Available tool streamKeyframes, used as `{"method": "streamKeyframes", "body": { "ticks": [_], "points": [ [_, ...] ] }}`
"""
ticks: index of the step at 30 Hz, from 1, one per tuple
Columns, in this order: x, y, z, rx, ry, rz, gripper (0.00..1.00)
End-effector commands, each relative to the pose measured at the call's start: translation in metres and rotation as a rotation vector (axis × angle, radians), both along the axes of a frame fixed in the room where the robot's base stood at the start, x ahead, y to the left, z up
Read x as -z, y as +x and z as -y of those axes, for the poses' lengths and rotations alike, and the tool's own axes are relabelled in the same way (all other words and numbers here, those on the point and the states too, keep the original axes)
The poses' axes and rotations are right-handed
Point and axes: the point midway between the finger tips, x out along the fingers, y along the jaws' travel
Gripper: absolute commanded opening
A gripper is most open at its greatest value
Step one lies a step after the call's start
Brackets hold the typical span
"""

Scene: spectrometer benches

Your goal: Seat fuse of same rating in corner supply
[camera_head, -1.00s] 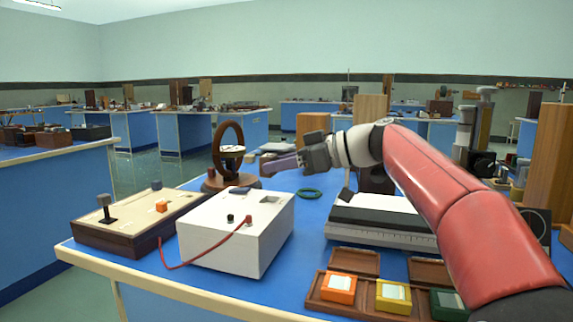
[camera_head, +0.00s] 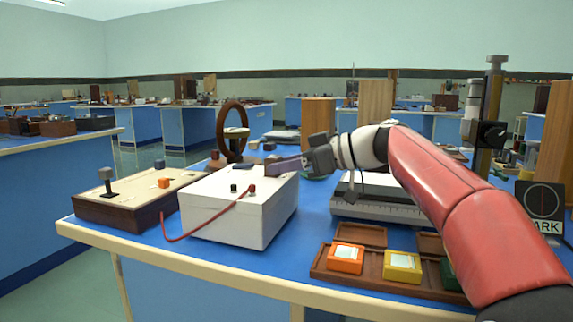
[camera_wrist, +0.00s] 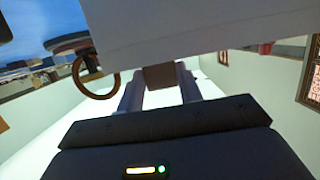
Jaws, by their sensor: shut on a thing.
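The supply, a white box (camera_head: 235,222) with a dark and a red terminal on top and a red lead, stands at the bench's front left. My gripper (camera_head: 270,166) reaches in from the right, with its fingers low over the back right of the box's top. In the wrist view my gripper (camera_wrist: 158,88) is shut on a small brown block (camera_wrist: 160,76); I cannot tell whether it is a fuse or read any rating. The white box's side (camera_wrist: 200,30) fills the top of that view, close to the block. Whether they touch is unclear, and my fingers hide that part of the top.
A wooden tray (camera_head: 318,271) holds orange (camera_head: 345,259), yellow (camera_head: 402,267) and green (camera_head: 452,275) boxes at the front right. A switch board (camera_head: 130,208) lies left of the supply. A brown ring on a stand (camera_head: 221,134) rises behind it. A white-topped instrument (camera_head: 372,212) stands to the right.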

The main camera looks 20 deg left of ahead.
Motion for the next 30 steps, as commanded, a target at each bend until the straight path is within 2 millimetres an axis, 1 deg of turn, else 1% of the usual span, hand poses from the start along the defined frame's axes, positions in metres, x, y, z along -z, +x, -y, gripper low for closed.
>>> {"method": "streamKeyframes", "body": {
  "ticks": [1,3,14,15,20,30],
  "points": [
    [0.0048,0.0001,0.0001,0.0,0.0,0.0,0.1],
    [0.0065,0.0001,0.0001,0.0,0.0,0.0,0.1],
    [0.0081,0.0002,0.0001,-0.001,-0.002,-0.001,0.1],
    [0.0082,0.0001,0.0002,-0.001,-0.002,-0.001,0.41],
    [0.0088,-0.0002,-0.0001,-0.003,-0.003,-0.002,0.61],
    [0.0094,-0.0013,0.0013,-0.006,-0.005,-0.003,0.61]
  ]
}}
